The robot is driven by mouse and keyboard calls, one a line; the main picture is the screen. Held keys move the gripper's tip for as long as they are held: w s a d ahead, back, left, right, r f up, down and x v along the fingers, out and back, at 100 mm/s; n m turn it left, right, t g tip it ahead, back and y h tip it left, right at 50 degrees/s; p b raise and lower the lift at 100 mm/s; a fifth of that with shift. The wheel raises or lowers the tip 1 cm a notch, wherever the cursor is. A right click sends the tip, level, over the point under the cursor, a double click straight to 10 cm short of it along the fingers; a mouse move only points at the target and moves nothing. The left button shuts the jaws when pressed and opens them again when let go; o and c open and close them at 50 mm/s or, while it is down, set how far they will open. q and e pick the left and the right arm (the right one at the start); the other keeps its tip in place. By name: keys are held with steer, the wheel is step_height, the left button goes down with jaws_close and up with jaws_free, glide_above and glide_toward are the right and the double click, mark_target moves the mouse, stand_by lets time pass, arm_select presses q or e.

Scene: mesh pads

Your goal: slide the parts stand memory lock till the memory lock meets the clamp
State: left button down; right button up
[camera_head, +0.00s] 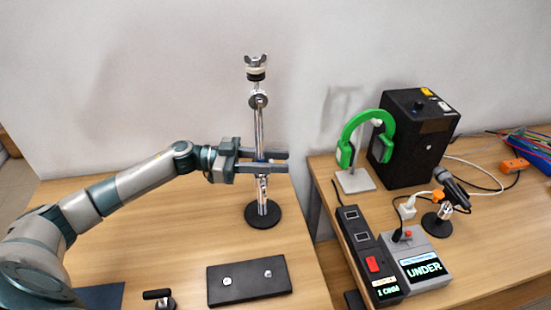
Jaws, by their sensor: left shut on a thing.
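A metal parts stand (261,130) with a round black base (263,214) stands upright on the left table. My left gripper (280,161) reaches in from the left at mid-height, with one finger above the other in the picture, and is shut on the memory lock at the post. The fingers hide most of the lock. A clamp (258,99) sits higher on the post, under the wing-nut top. Bare post shows between the clamp and my gripper. Another metal fitting (263,181) shows just below the fingers; I cannot tell whether it belongs to the lock. My right gripper is out of view.
A black plate with two knobs (247,281) and a small black-handled part (158,297) lie at the front. Across a gap, the right table holds a green headset on a stand (346,155), a black box (416,140), a microphone (450,188) and display units (415,262).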

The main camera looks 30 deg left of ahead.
arm_select(q)
steer(key=shift+f, duration=1.4)
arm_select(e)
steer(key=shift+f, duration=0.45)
arm_select(q)
steer(key=c, duration=1.3)
jaws_free()
steer(key=shift+a+b, duration=0.1)
steer(key=shift+b, duration=0.2)
steer(key=v, duration=0.1)
steer(key=b+v, duration=0.1)
steer(key=v, duration=0.1)
steer(key=b+v, duration=0.1)
steer(key=v, duration=0.1)
steer(key=shift+f, duration=0.25)
steer(key=b+v, duration=0.3)
steer(key=v, duration=0.9)
steer(key=shift+r+b, duration=0.15)
steer(key=shift+b, duration=0.2)
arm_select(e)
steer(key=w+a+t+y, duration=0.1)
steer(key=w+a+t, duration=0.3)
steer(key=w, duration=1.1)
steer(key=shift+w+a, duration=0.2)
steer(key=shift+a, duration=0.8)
